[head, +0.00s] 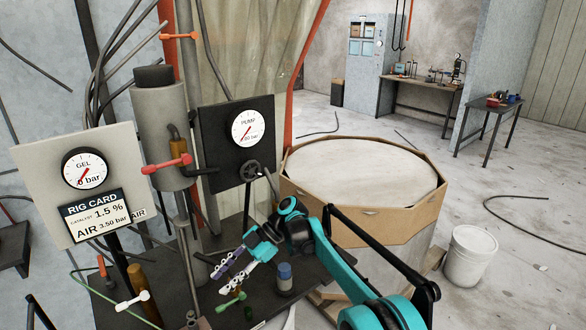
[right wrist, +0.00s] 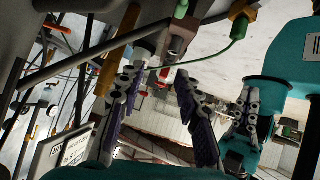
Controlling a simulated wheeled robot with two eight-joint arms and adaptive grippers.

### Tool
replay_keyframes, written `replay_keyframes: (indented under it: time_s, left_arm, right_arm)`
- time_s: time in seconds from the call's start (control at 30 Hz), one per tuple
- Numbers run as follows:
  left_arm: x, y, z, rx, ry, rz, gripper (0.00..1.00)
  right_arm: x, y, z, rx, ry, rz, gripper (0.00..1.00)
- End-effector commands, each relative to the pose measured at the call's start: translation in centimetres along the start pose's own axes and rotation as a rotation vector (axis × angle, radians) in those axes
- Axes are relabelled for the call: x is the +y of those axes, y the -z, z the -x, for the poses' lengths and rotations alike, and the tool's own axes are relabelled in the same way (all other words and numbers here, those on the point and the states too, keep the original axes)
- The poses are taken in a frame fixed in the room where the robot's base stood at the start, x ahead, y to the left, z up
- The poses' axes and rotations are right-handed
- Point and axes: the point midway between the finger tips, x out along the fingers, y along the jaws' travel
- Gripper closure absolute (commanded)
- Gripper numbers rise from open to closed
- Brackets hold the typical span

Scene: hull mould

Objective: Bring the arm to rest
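My right gripper (head: 221,280) reaches in from the right in the head view, over the dark rig bench and left of a blue-capped grey container (head: 285,279). Its two purple-padded fingers are apart, with a gap between them. In the right wrist view the fingers of this gripper (right wrist: 160,76) stand well apart and nothing is held between them. A second teal arm with dark, purple-padded fingers (right wrist: 241,113) shows at the right of that view; whether these are open is unclear. My left gripper does not show in the head view.
A large octagonal carton (head: 350,225) and a white bucket (head: 467,255) are to the right.

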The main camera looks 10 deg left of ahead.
Motion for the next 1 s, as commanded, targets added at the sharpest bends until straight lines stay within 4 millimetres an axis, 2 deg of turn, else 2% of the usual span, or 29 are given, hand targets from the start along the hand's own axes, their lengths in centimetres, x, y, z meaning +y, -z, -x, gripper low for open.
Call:
replay_keyframes:
  time_s: [0.17, 0.27, 0.37, 0.5, 0.73, 0.9, 1.0]
  left_arm:
    - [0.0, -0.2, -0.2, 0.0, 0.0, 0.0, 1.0]
    - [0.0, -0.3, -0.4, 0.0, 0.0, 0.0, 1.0]
    - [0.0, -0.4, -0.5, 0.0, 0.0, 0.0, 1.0]
    - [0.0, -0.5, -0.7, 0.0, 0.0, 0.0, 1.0]
    - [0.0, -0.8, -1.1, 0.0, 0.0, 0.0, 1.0]
    - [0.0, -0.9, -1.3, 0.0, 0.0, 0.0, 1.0]
    - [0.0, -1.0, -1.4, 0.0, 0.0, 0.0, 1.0]
  right_arm:
    - [-3.3, 0.0, 4.5, -0.141, -0.115, -0.282, 0.66]
    - [-6.4, -0.4, 7.3, -0.236, -0.222, -0.494, 0.66]
    - [-10.1, -0.9, 9.8, -0.316, -0.345, -0.697, 0.66]
    - [-16.0, -2.0, 12.7, -0.402, -0.546, -0.964, 0.66]
    - [-26.8, -4.5, 15.4, -0.466, -0.932, -1.339, 0.66]
    - [-34.5, -6.8, 16.0, -0.446, -1.241, -1.543, 0.66]
    - [-38.0, -8.0, 15.9, -0.416, -1.394, -1.618, 0.66]
